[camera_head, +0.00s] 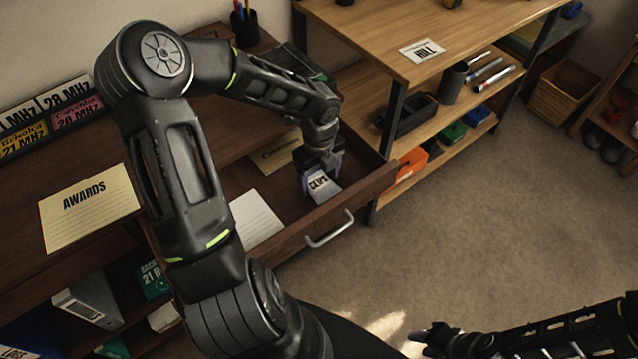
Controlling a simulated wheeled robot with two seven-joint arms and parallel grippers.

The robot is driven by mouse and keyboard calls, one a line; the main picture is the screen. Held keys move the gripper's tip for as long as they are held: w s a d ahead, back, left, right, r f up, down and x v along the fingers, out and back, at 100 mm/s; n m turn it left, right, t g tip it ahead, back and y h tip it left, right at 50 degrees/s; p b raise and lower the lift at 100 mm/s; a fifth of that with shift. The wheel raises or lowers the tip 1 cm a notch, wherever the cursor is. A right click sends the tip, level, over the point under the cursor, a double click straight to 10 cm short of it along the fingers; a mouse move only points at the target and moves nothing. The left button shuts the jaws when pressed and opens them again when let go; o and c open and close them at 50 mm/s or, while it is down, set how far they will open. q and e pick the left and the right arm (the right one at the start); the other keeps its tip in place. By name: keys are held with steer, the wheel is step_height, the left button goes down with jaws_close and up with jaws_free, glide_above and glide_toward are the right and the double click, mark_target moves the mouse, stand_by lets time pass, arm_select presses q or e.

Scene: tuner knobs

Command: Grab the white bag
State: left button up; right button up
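A small white bag (322,188) with dark print, partly readable as "CLIPS", lies in the open wooden drawer (350,215) near its right front corner. My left gripper (321,172) reaches down into the drawer over the bag. Its fingertips are apart, one on each side of the bag's upper part. I cannot tell whether they press on it, and the gripper hides the bag's far end. My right gripper (421,344) is low at the bottom of the view, over the floor, away from the drawer. Its fingertips look apart, with nothing between them.
The drawer also holds a lined white card (254,218) and a tan envelope (277,152). Its front panel and metal handle (330,230) stand in front of the bag. A wooden shelf unit (395,50) is close on the right. Open carpet (480,220) lies beyond.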

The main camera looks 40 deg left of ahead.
mark_target(319, 182)
arm_select(q)
steer(key=c, duration=1)
steer(key=shift+o, duration=0.2)
step_height(319, 182, up, 10)
steer(key=p, duration=0.1)
stand_by(0.4)
